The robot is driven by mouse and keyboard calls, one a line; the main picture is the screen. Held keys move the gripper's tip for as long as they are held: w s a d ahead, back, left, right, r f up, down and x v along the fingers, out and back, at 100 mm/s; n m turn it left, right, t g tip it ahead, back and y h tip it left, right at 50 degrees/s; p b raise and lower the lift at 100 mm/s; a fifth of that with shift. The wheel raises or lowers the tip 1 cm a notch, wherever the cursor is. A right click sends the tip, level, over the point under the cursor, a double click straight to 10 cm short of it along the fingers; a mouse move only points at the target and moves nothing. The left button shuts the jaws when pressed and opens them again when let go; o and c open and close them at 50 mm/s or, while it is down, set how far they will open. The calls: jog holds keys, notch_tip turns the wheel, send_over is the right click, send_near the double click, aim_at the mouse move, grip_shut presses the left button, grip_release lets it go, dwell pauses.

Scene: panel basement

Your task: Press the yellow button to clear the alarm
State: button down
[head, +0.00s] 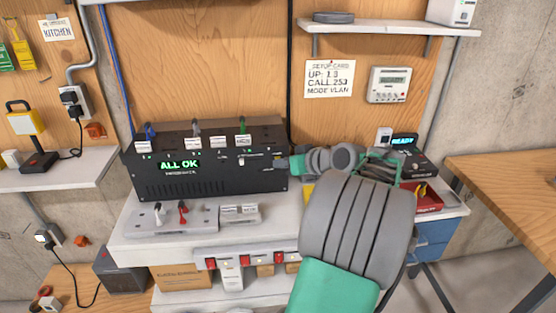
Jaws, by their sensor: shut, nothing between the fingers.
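A black panel box (205,182) stands on the white bench, and its green display (179,165) reads "ALL OK". Several levers with white labels line its top edge. I cannot make out a yellow button on its front; it may be hidden or too small to tell. My grey and green arm covers the bench to the right of the box.
A plate with a red lever (182,211) and a small labelled block (239,214) lie in front of the box. Red switches (251,260) line the bench's front edge. A shelf (390,28) hangs above right. A wooden table (510,178) stands at right.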

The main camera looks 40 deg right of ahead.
jog(key=shift+s+a, duration=0.3)
jog(key=shift+s, duration=0.1)
jog(key=s+a, duration=0.1)
jog(key=s+a+b, duration=0.1)
jog(key=s, duration=0.2)
jog(key=shift+s+a+b, duration=0.1)
jog(key=shift+a+b, duration=0.25)
jog(key=shift+a, duration=0.05)
dwell(0.5)
